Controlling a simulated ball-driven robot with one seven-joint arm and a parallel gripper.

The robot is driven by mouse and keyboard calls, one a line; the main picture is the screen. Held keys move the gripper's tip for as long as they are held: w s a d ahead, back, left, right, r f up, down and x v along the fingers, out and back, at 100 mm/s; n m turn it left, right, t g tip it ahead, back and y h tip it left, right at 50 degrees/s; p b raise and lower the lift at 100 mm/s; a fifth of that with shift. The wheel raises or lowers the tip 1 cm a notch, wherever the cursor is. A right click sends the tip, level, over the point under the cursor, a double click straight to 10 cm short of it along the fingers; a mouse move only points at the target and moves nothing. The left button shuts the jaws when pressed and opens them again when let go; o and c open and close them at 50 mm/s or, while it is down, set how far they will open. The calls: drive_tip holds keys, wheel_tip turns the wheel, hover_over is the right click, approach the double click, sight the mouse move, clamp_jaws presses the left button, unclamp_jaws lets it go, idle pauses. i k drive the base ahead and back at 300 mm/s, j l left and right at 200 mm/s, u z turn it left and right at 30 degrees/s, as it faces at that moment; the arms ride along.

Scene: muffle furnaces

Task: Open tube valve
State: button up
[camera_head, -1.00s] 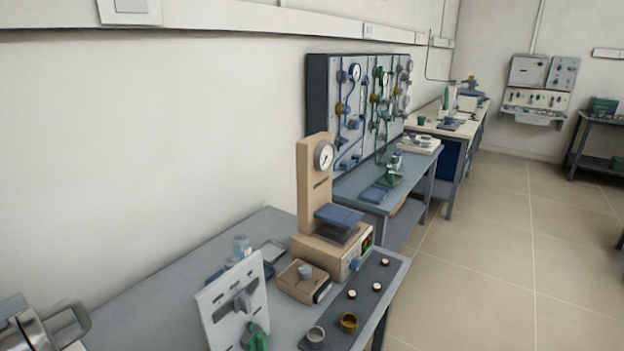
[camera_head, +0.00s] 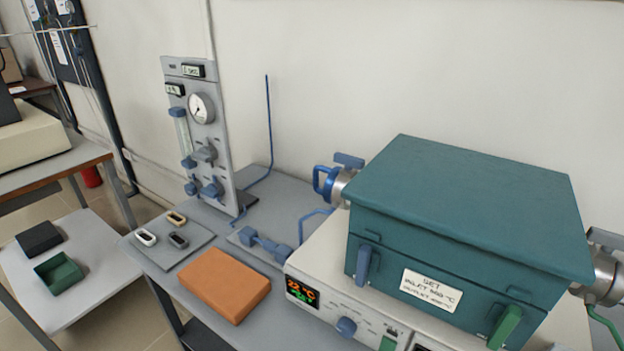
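A teal tube furnace (camera_head: 470,205) sits on a pale control base at the right. At its left end is a metal flange (camera_head: 340,186) with a blue lever handle (camera_head: 348,160) above it and a blue looped fitting. The right end has another metal flange (camera_head: 604,272) with a grey lever (camera_head: 606,238) and a green tube, partly cut off. A blue valve fitting (camera_head: 265,243) lies on the bench, left of the furnace. I cannot tell which valve is the tube valve, or whether any is open. My gripper is not in view.
A grey gas panel (camera_head: 222,135) with a gauge and knobs stands against the wall. An orange block (camera_head: 225,284) and a tray (camera_head: 172,254) with small pieces lie at the bench front. A lower table (camera_head: 95,285) is at the left.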

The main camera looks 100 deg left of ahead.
sight(212, 191)
drive_tip(key=k+u, duration=0.1)
drive_tip(key=u, duration=1.55)
drive_tip(key=l+u, duration=0.15)
drive_tip(key=u, duration=0.3)
drive_tip(key=l+u, duration=0.15)
drive_tip(key=u, duration=0.3)
drive_tip(key=l+u, duration=0.1)
drive_tip(key=u, duration=0.3)
drive_tip(key=l+u, duration=0.15)
drive_tip(key=u, duration=0.3)
drive_tip(key=l+u, duration=0.1)
drive_tip(key=l, duration=0.45)
drive_tip(key=k, duration=0.1)
drive_tip(key=j+z, duration=0.15)
drive_tip(key=j, duration=0.3)
drive_tip(key=k+j+z, duration=0.2)
drive_tip(key=j, duration=0.25)
drive_tip(key=i, duration=0.1)
